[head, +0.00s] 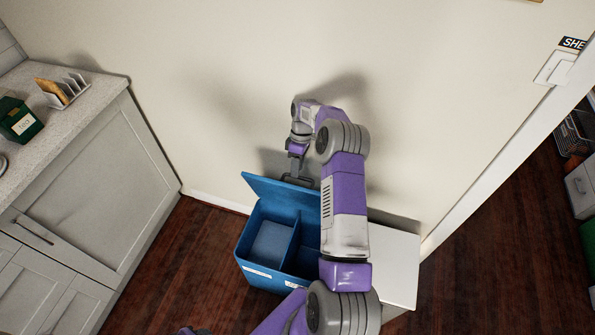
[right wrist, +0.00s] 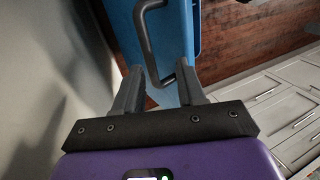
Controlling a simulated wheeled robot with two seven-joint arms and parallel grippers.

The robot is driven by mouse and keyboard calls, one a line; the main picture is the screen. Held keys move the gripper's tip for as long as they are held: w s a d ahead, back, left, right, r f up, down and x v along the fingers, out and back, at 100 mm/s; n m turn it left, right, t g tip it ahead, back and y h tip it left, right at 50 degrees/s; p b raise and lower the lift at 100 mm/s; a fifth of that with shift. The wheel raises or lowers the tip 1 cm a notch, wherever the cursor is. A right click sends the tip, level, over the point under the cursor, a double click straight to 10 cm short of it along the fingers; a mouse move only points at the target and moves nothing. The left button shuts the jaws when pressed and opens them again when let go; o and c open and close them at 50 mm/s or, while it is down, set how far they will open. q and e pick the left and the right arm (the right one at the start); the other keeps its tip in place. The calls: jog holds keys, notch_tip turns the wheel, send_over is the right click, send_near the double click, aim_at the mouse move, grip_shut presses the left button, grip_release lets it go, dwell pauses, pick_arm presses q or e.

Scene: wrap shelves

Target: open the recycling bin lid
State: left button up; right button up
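The blue recycling bin (head: 243,246) stands on the floor against the wall. Its lid (head: 268,187) is raised and leans up at the back, so the inside with its divider shows. My right gripper (head: 297,178) is at the lid's raised edge, on the wall side, partly hidden by the lid and my arm. In the right wrist view, the fingers (right wrist: 160,76) are spread apart, with the lid's dark grey handle (right wrist: 144,38) between and just past their tips. The blue lid (right wrist: 170,35) shows beyond them. My left gripper does not show.
A white box-like unit (head: 395,262) stands right of the bin. Grey cabinets (head: 95,195) with a counter (head: 85,95) are on the left. The wall (head: 200,100) is close behind the gripper. A doorway opens at the right. Dark wood floor (head: 180,265) is clear left of the bin.

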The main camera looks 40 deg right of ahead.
notch_tip(320, 180, up, 6)
jog(key=shift+f+p, duration=0.25)
jog(key=shift+p, duration=0.25)
jog(key=shift+s, duration=0.15)
